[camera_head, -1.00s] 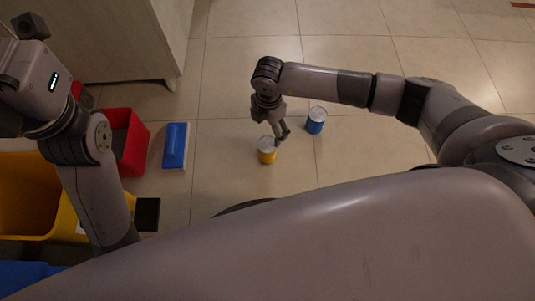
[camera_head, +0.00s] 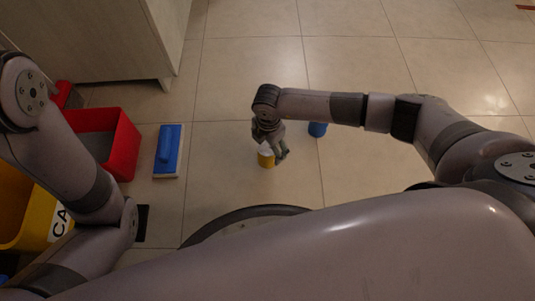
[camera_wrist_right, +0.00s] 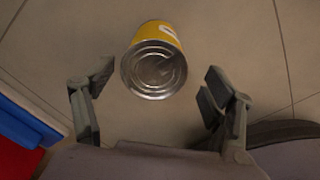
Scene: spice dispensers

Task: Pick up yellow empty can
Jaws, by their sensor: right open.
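The yellow can (camera_head: 266,159) stands on the tiled floor in the head view, partly hidden by my right gripper (camera_head: 283,152), which hangs at its right side. In the right wrist view the yellow can (camera_wrist_right: 156,62) shows its silver lid and a yellow side. There my right gripper (camera_wrist_right: 155,88) is open, with one finger on each side and the can a little beyond the fingertips, apart from both. My left arm shows at the left of the head view, but its gripper is out of view.
A blue can (camera_head: 317,129) stands right of the yellow can, partly behind my right arm. A blue-topped block (camera_head: 169,150), a red bin (camera_head: 125,145) and a yellow bin (camera_head: 40,225) are at the left. A cabinet (camera_head: 100,45) stands behind. Floor beyond the cans is clear.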

